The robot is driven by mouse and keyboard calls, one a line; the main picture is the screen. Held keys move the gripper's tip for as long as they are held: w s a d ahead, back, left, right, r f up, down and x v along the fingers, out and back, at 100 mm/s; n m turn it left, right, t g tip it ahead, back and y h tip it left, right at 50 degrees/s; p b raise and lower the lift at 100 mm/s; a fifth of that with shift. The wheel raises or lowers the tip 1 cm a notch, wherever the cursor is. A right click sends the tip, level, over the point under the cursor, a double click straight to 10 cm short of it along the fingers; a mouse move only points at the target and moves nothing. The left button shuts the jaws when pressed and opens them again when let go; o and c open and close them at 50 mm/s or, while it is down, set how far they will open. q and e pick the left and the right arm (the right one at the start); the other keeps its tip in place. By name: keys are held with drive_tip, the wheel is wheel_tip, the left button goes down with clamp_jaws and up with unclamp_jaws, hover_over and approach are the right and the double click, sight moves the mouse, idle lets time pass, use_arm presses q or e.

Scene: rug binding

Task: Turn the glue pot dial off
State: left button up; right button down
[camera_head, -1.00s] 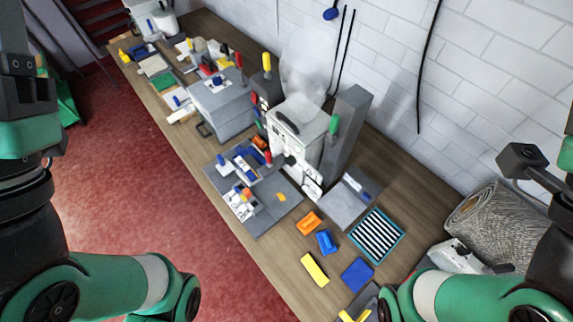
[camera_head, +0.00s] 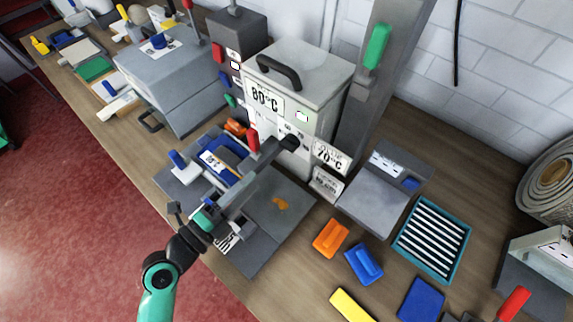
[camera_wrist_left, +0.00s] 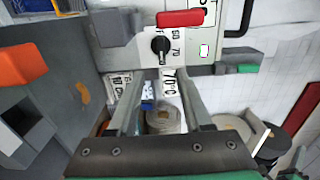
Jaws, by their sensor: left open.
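The glue pot (camera_head: 318,95) is a light grey box with a black-handled lid and an "80°C" label. Its black dial (camera_head: 290,142) sits low on the front face. In the left wrist view the round dial (camera_wrist_left: 160,45) has a pale pointer line, with 50 and 70 printed to its right. My left gripper (camera_head: 273,157) reaches up to the dial from the front left. In the left wrist view its fingers (camera_wrist_left: 163,73) are apart, with the tips just below the dial; whether they touch it I cannot tell. My right gripper is out of view.
A red handle (camera_head: 253,140) is close left of the dial. A "70°C" card (camera_head: 330,155) stands to its right. A green-handled grey column (camera_head: 385,70) rises beside the pot. Orange (camera_head: 330,238) and blue (camera_head: 364,263) blocks lie on the bench. A striped tray (camera_head: 433,240) is farther right.

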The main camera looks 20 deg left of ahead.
sight(284, 149)
use_arm(q)
drive_tip(key=p+x, duration=0.1)
drive_tip(key=x, duration=1.1)
drive_tip(key=shift+a+p, duration=0.2)
drive_tip(key=shift+p, duration=0.2)
drive_tip(key=shift+c, duration=0.2)
clamp_jaws()
